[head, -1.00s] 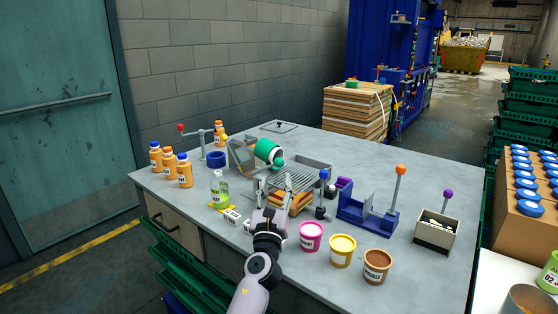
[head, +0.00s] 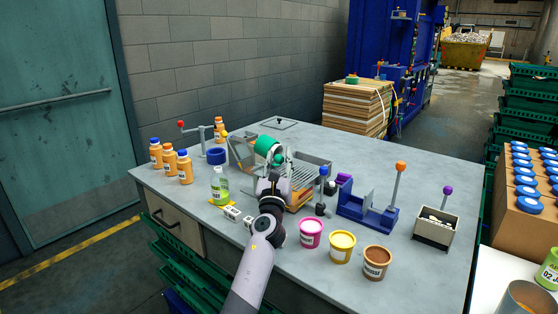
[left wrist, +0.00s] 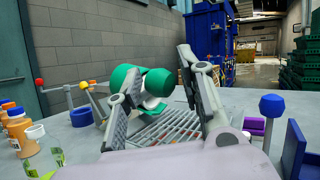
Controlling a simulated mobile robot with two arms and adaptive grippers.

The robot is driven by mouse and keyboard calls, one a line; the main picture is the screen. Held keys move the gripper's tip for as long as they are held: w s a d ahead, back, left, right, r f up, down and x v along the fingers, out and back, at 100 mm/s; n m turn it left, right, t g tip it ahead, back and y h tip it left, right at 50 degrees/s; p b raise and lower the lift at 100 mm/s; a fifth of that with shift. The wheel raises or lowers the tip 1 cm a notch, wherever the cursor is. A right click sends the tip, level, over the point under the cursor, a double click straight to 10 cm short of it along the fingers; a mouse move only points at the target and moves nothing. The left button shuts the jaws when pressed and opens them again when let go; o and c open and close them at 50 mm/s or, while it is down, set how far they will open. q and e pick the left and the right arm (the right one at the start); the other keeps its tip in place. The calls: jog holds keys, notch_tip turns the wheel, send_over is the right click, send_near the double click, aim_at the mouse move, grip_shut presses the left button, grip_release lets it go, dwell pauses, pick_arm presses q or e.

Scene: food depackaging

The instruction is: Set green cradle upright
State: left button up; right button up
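The green cradle (head: 266,144) is a drum-like cup with a pale rim, tilted over in its grey frame above the slatted grate. In the left wrist view the cradle (left wrist: 121,76) shows a round green knob (left wrist: 160,82) towards me. My left gripper (head: 277,170) is close to the near side of the cradle. In the left wrist view its fingers (left wrist: 158,64) are spread, with the knob seen between them. I cannot tell whether a finger touches the knob. My right gripper is not in view.
A yellow-knobbed lever (left wrist: 92,101) stands left of the cradle, near a blue ring (head: 215,157). A green-labelled bottle (head: 219,186) is left of my arm. A blue-knobbed post (head: 323,187), a blue fixture (head: 367,214) and open tubs (head: 342,246) lie to the right.

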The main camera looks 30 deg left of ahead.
pick_arm(q)
grip_shut()
jog(key=shift+r+p, duration=0.1)
jog(key=shift+p, duration=0.25)
dwell(0.9)
